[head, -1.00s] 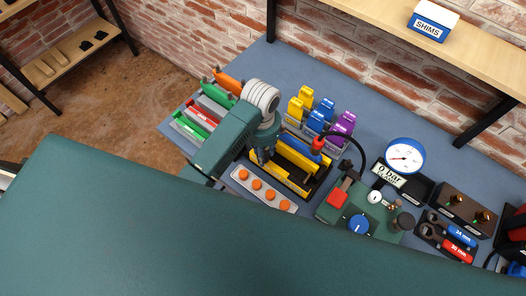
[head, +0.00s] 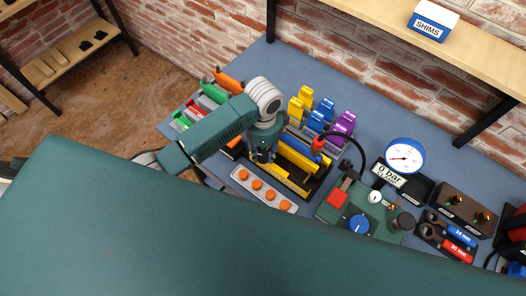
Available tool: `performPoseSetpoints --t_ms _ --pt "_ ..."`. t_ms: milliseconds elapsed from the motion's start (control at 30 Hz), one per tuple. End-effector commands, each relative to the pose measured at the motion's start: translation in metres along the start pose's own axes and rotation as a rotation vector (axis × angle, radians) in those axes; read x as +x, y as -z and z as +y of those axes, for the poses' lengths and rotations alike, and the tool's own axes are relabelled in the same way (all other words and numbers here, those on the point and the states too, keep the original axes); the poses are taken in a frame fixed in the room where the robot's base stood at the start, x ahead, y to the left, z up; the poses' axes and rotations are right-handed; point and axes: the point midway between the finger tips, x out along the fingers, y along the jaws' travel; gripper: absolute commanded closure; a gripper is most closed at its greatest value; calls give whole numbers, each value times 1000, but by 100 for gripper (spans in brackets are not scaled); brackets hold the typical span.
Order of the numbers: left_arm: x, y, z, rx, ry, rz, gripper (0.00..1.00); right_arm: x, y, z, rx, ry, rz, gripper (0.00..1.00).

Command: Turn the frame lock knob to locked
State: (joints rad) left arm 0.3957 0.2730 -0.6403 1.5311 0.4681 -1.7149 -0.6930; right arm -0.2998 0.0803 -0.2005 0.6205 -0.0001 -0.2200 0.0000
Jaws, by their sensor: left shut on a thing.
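My left gripper (head: 262,154) points down at the left end of a black and yellow frame (head: 291,186) that holds yellow and blue plates. Its fingers are shut on a small part there, which I take to be the frame lock knob; the gripper hides it, so its pointer and markings cannot be read. The frame stands on the blue-grey bench. My right gripper does not show.
A strip with several orange buttons (head: 257,184) lies in front of the frame. To the right are a green unit with a blue knob (head: 358,224), a gauge (head: 404,155) and wrenches. Coloured clamps (head: 322,112) stand behind. My green body covers the foreground.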

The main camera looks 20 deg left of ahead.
Motion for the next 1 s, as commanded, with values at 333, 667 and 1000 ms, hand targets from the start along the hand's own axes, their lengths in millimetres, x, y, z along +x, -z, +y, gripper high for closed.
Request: performPoseSetpoints --t_ms 333,667,1000 --pt "-4 3 -3 288 11 0 94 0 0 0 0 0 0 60" --pt "-4 4 -2 441 11 -4 94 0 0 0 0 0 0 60" --pt "-4 4 -2 481 10 -3 94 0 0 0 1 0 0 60"
